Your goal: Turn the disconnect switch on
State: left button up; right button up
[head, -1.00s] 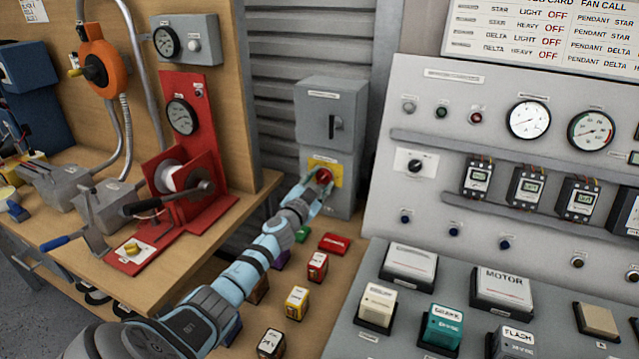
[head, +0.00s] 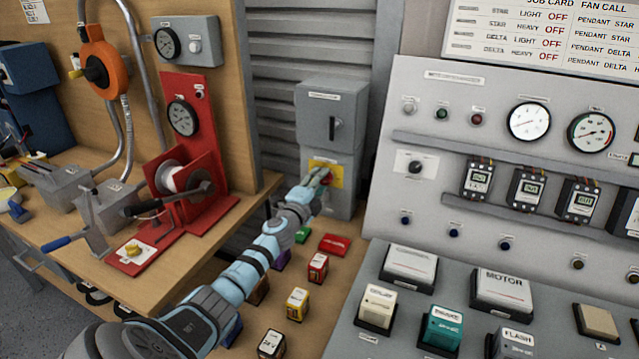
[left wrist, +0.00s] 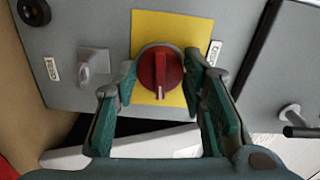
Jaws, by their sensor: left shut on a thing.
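The disconnect switch is a red rotary knob (left wrist: 160,72) on a yellow plate (left wrist: 172,24), on the front of a grey box. In the head view the yellow plate (head: 337,174) is low on the tall grey cabinet (head: 342,135), and my fingers largely cover the knob. My left gripper (left wrist: 160,82) is shut on the red knob, with one green-padded finger at each side. A pale mark on the knob points toward the bottom of the left wrist view. Small labels flank the plate, too small to read surely. My right gripper is not in view.
A grey lever (left wrist: 93,62) sits left of the plate in the left wrist view. A wooden bench with a red stand (head: 188,150) is at left in the head view. Several labelled blocks, such as a red one (head: 334,243), lie below. A grey control panel (head: 440,90) is at right.

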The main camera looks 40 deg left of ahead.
pick_arm(q)
jog(key=shift+m, duration=0.6)
jog(key=o, duration=1.1)
jog(key=shift+a, duration=0.1)
jog(key=shift+s, duration=0.1)
jog(key=v, duration=1.2)
